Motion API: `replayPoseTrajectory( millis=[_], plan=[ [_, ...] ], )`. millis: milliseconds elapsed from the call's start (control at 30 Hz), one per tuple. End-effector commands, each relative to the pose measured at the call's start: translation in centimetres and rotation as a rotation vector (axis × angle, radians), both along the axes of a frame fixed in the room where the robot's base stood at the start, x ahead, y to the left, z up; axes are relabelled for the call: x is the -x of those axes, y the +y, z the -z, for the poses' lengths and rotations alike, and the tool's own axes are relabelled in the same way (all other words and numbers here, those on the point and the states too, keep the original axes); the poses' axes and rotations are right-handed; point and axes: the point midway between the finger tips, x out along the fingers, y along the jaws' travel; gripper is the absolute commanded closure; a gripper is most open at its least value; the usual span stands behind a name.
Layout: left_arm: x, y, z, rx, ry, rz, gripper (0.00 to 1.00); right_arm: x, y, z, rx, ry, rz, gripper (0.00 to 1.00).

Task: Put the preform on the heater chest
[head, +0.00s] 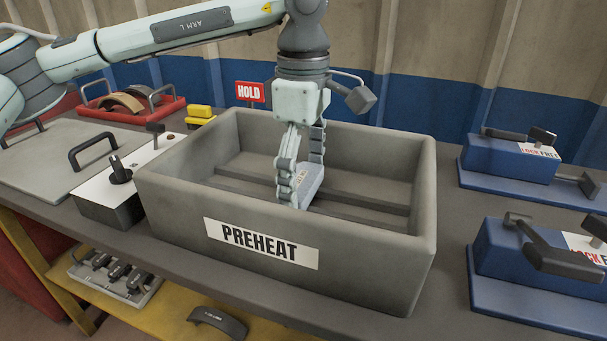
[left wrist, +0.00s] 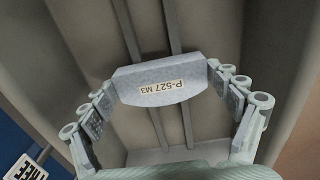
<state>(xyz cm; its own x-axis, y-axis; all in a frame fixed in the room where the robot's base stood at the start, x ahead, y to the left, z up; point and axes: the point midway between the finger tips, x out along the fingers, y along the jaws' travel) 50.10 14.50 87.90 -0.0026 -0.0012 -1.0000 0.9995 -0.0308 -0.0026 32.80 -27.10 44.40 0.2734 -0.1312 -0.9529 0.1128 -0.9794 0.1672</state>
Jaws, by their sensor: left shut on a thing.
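The preform is a grey block (left wrist: 160,80) with a label reading P-527 M3, seen in the left wrist view between my left fingers. It also shows in the head view (head: 312,182), partly hidden by the fingers. My left gripper (head: 303,185) is shut on the preform and holds it inside the chest. The heater chest (head: 180,195) is a grey open-topped box marked PREHEAT, in the middle of the head view. Two dark rails (head: 355,191) cross its floor. I cannot tell whether the preform touches the rails. My right gripper is not in view.
Blue fixtures with dark levers stand at right, one far (head: 508,162) and one near (head: 545,255). A control box (head: 105,190) and a flat lid with handles (head: 60,150) are at left. A red tray (head: 130,115) and yellow blocks (head: 199,112) lie behind.

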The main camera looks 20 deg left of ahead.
Motion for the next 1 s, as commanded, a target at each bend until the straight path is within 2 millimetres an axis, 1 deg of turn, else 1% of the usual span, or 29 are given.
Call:
replayPoseTrajectory(
  millis=[167, 200, 267, 567, 700, 733, 767, 800, 867, 1000],
  plan=[
    [0.0, 0.0, 0.3, 0.0, 0.0, 0.0, 0.46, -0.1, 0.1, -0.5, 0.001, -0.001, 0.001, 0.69],
    [0.0, 0.0, 0.3, 0.0, 0.0, 0.0, 0.07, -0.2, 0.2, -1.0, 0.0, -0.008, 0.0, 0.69],
    [0.0, 0.0, 0.3, 0.0, 0.0, 0.0, 0.0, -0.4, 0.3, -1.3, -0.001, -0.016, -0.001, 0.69],
    [0.0, 0.0, 0.2, 0.0, 0.0, 0.0, 0.0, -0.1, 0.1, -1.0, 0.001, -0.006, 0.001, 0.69],
    [0.0, 0.0, -0.2, 0.0, 0.0, 0.0, 0.0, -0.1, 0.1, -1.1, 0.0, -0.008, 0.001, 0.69],
    [0.0, 0.0, -0.4, 0.0, -0.001, 0.0, 0.0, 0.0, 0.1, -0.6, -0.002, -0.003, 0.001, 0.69],
    [-0.1, 0.0, -0.7, 0.0, -0.003, 0.0, 0.0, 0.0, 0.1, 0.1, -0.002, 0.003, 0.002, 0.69],
    [-0.1, -0.1, -1.3, 0.001, -0.004, 0.0, 0.0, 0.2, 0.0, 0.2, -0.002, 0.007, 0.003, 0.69],
    [-0.1, -0.1, -2.4, 0.001, -0.003, 0.001, 0.0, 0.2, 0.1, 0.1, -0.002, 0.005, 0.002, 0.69],
    [-0.1, -0.1, -5.7, 0.001, -0.003, 0.001, 0.0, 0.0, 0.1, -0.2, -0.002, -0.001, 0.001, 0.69]
  ],
)
